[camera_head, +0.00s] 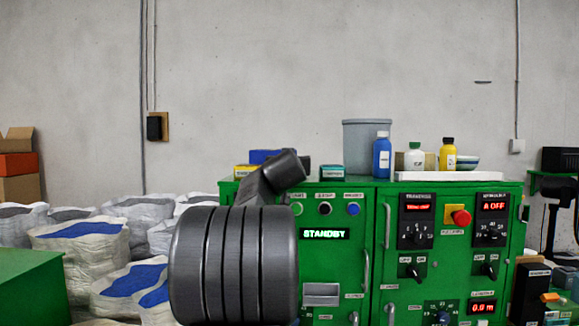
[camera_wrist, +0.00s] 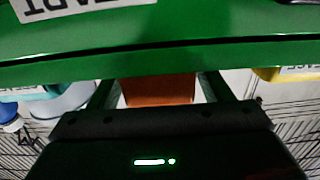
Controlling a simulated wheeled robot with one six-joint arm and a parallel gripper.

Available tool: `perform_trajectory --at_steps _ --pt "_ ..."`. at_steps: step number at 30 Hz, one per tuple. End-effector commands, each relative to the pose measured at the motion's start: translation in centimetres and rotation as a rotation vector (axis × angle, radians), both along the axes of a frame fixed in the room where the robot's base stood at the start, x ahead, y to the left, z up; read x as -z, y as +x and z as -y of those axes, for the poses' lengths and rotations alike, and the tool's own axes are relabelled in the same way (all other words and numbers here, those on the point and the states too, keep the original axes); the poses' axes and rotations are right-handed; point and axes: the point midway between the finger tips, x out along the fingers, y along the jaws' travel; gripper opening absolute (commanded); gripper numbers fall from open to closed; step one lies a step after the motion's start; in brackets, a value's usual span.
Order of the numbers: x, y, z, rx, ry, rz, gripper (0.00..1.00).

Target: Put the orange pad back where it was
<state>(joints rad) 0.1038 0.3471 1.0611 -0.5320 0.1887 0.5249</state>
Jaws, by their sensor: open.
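In the wrist view, the two fingers of my gripper (camera_wrist: 158,84) stand apart on either side of an orange-brown block-like thing (camera_wrist: 158,92). It shows in the gap below a green edge; I cannot tell whether it is the orange pad or whether the fingers touch it. In the head view, a small orange item (camera_head: 550,297) lies among dark things at the lower right; it is too small to identify. My gripper does not show in the head view, where my dark arm hides part of the green cabinet (camera_head: 375,240).
A green surface (camera_wrist: 240,50) with upside-down lettering fills the upper wrist view. On the cabinet top stand a grey bin (camera_head: 366,145), a blue bottle (camera_head: 382,158) and a yellow bottle (camera_head: 447,155). White sacks (camera_head: 85,240) crowd the left. A red button (camera_head: 460,215) sticks out in front.

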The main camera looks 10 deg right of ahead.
Motion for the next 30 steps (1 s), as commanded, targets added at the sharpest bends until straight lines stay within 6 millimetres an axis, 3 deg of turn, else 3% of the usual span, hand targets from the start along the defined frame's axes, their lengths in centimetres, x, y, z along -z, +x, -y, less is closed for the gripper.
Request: perform_trajectory --at_steps 9,15,21,30 --pt "0.3 -6.0 -1.2 0.000 0.001 0.002 0.72" --pt "0.2 -8.8 -1.8 0.000 0.001 0.002 0.72" --pt "0.1 -10.1 -2.0 0.001 0.001 0.001 0.72" --pt "0.0 -10.3 -2.1 0.001 0.001 0.001 0.72"
